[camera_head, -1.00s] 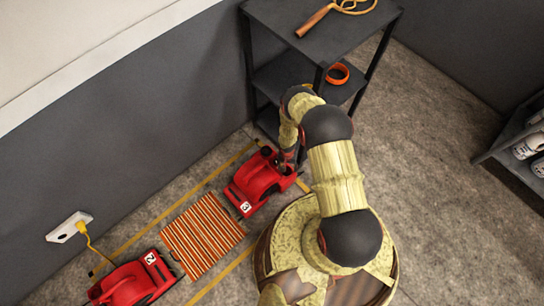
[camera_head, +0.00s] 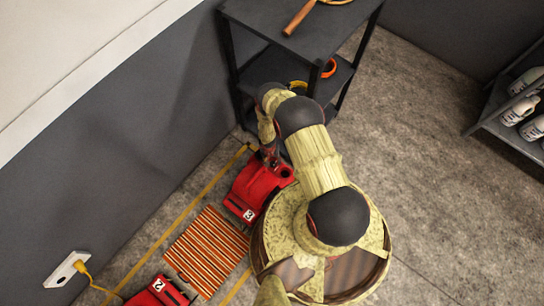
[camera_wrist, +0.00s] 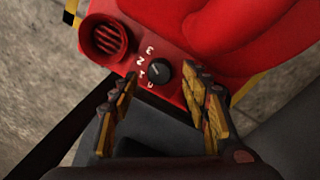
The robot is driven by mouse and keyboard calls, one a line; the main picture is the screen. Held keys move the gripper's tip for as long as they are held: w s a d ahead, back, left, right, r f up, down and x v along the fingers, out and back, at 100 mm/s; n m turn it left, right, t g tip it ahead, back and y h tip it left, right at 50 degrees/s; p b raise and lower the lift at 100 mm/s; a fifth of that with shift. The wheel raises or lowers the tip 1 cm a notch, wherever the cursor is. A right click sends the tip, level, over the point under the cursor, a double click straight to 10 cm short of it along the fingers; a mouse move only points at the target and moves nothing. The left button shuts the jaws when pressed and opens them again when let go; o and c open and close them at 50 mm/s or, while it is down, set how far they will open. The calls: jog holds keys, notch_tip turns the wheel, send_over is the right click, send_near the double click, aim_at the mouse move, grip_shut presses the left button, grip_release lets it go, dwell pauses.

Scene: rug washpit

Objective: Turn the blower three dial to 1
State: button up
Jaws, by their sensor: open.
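The red blower (camera_head: 258,188) beside my arm carries a white number label (camera_head: 248,215) that looks like a 3. In the wrist view, its red panel (camera_wrist: 122,62) bears a round black dial (camera_wrist: 160,71) with white marks in an arc on its left side. A faint pale line shows on the dial; I cannot tell surely which mark it points at. My gripper (camera_wrist: 161,78) is open, with one finger on each side of the dial and apart from it. In the head view, my arm partly hides the gripper and the dial.
A round ribbed outlet (camera_wrist: 104,37) is left of the dial. A slatted orange mat (camera_head: 207,250) lies between this blower and another red blower (camera_head: 160,291) labelled 2. A dark shelf (camera_head: 290,75) stands close behind. A bottle rack (camera_head: 500,135) is at right; open floor lies between.

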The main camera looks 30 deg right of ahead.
aim_at(273, 164)
jog(key=shift+d+f+b, duration=0.1)
jog(key=shift+f+b, duration=0.2)
jog(key=shift+f, duration=0.8)
jog(key=shift+c, duration=1.1)
jog(key=c, duration=0.9)
jog(key=shift+c, duration=0.2)
